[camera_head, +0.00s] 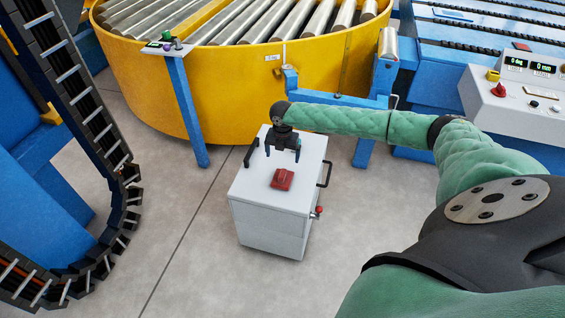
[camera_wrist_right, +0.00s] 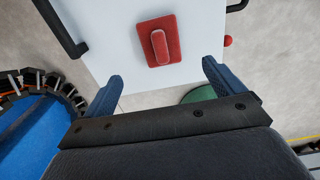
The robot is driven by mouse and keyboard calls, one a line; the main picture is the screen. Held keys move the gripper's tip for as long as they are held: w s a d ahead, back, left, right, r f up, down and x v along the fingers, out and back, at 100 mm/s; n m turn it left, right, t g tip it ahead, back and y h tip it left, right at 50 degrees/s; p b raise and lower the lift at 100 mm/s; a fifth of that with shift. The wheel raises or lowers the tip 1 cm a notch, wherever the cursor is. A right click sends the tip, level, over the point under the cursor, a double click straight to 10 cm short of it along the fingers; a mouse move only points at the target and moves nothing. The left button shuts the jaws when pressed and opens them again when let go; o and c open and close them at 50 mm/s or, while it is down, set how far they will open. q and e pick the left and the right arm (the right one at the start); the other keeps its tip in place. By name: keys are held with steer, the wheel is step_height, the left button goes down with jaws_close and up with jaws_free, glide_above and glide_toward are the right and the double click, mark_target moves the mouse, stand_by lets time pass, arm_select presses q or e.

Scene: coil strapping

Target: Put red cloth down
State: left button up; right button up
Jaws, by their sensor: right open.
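The red cloth (camera_head: 282,179) lies on the white top of a small cabinet (camera_head: 250,190), near the front of that top. In the right wrist view the cloth (camera_wrist_right: 158,42) is a folded red pad with a raised strip, lying flat beyond my fingers. My right gripper (camera_head: 283,156) is above the cabinet top, just behind the cloth in the head view. Its two blue fingers, also seen in the right wrist view (camera_wrist_right: 160,85), are spread wide with nothing between them and are apart from the cloth. My left gripper is not in view.
The cabinet has black handles and a red knob (camera_head: 318,211) on its side. A yellow round roller table (camera_head: 230,90) stands behind it. A control panel (camera_head: 520,95) is at the right. A black cable chain (camera_head: 90,110) curves down at the left. Grey floor is clear around the cabinet's front.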

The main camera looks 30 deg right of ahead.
steer(key=s+a+f+m+y, duration=0.1)
steer(key=s+a+f+m, duration=0.15)
steer(key=s+a, duration=0.6)
steer(key=s+a+f+m+y, duration=0.1)
steer(key=s+a+f+m, duration=0.2)
steer(key=a, duration=1)
steer(key=s+a+f+m+y, duration=0.1)
steer(key=s+a+f, duration=0.1)
steer(key=s+a, duration=0.7)
steer(key=s+a+r+m+t+y, duration=0.1)
steer(key=s+a+r+m+t, duration=0.1)
steer(key=s+a+m, duration=0.55)
steer(key=s+d+r+m, duration=0.2)
steer(key=s+m, duration=0.2)
steer(key=s, duration=0.2)
steer(key=s+d+r+m+h, duration=0.1)
steer(key=s+d+r+m, duration=0.1)
steer(key=s+m, duration=0.3)
steer(key=shift+s+d+t+h, duration=0.3)
steer(key=shift+s+d+t, duration=0.1)
steer(key=shift+s+d, duration=0.25)
